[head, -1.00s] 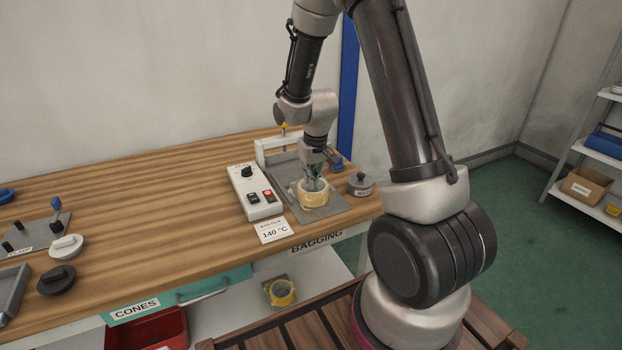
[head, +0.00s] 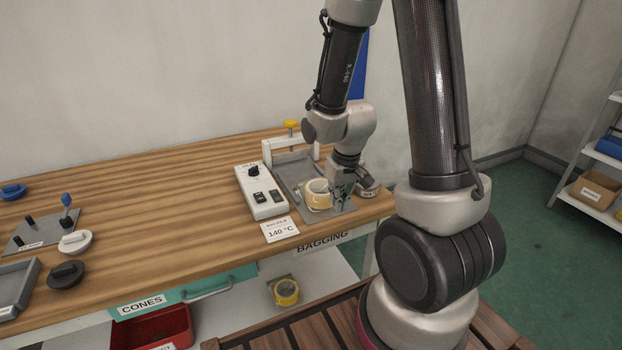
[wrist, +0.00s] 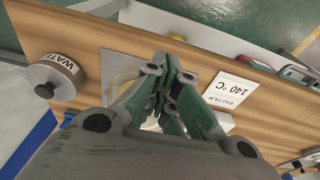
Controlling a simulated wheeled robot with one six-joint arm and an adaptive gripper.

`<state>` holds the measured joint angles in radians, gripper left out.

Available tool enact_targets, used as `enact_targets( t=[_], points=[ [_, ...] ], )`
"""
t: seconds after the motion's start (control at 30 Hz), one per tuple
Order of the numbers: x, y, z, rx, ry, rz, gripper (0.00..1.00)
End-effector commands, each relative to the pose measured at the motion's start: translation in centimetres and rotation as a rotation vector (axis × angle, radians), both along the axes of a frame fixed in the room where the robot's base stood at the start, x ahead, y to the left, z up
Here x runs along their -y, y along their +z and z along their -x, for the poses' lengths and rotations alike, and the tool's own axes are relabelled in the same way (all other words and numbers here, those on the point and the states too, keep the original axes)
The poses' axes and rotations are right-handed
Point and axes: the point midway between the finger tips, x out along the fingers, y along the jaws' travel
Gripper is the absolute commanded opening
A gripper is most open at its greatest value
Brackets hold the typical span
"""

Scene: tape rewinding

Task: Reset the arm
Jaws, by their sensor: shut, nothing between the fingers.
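My gripper (head: 342,200) is shut and empty in the head view, pointing down just right of the yellow tape roll (head: 316,196). The roll lies flat on the grey plate of the bagging station (head: 291,172); I cannot tell whether the fingers touch it. In the wrist view my gripper's green fingers (wrist: 168,72) are close together over the plate (wrist: 118,68) and hide most of what lies beneath. My arm is still bent low over the right end of the bench.
The control box (head: 261,191) and 140 °C card (head: 280,229) lie left of the plate. The bench's middle is clear. Another roll (head: 286,292) sits below.

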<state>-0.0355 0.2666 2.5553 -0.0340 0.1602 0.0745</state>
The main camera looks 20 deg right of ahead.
Motion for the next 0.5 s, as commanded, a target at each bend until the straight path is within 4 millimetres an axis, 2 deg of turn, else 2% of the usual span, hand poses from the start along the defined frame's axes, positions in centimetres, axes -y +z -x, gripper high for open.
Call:
enact_targets(
  t=[0.23,0.37,0.43,0.5],
  points=[
    [0.1,-0.1,1.0,-0.032,0.006,0.003,0.00],
    [0.2,-0.3,4.0,-0.162,0.016,0.011,0.00],
    [0.3,1.1,5.8,-0.226,0.020,0.014,0.00],
    [0.4,3.4,7.0,-0.251,0.022,0.014,0.00]
  ],
)
